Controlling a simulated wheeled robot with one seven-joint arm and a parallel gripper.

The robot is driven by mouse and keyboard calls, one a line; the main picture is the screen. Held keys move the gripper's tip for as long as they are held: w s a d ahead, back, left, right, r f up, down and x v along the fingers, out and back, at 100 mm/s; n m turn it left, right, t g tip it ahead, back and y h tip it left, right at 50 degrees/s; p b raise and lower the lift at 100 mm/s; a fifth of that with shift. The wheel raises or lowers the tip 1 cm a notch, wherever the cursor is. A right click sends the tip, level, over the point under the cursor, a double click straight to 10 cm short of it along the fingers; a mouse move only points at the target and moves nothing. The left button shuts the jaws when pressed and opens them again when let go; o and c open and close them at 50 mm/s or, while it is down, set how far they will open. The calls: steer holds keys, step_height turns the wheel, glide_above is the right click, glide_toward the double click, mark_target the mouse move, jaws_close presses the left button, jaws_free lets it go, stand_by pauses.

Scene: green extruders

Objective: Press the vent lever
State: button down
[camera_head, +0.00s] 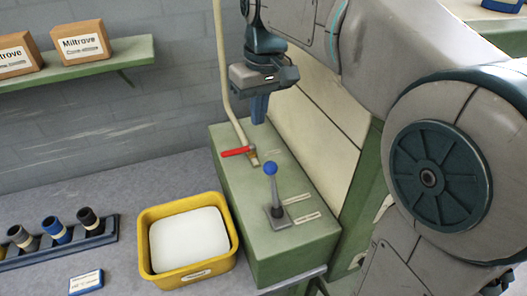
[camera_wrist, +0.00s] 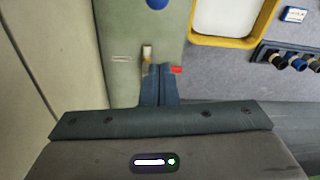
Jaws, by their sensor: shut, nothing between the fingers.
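A lever with a blue ball knob (camera_head: 270,168) stands upright on the green machine housing (camera_head: 240,220), with small labels beside its base. Its knob shows at the top edge of the wrist view (camera_wrist: 157,3). A red handle (camera_head: 237,152) sits at the foot of a pale pipe on the same housing; part of it shows beside my fingertips in the wrist view (camera_wrist: 176,70). Labels are too small to read. My gripper (camera_head: 259,118) is shut and empty, pointing down above the rear of the housing, behind the blue knob. I see no contact.
A yellow bin (camera_head: 160,277) with a white block inside stands left of the housing. A dark rack (camera_head: 70,247) with several nozzle-like parts and a small blue-and-white box (camera_head: 86,282) lie further left. A green wall shelf (camera_head: 90,64) holds cartons.

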mark_target(274, 189)
steer(key=s+f+p, duration=0.2)
steer(key=s+f, duration=0.1)
steer(key=f, duration=0.5)
steer(key=shift+d+f, duration=0.3)
steer(key=shift+d, duration=0.1)
steer(key=shift+s, duration=0.1)
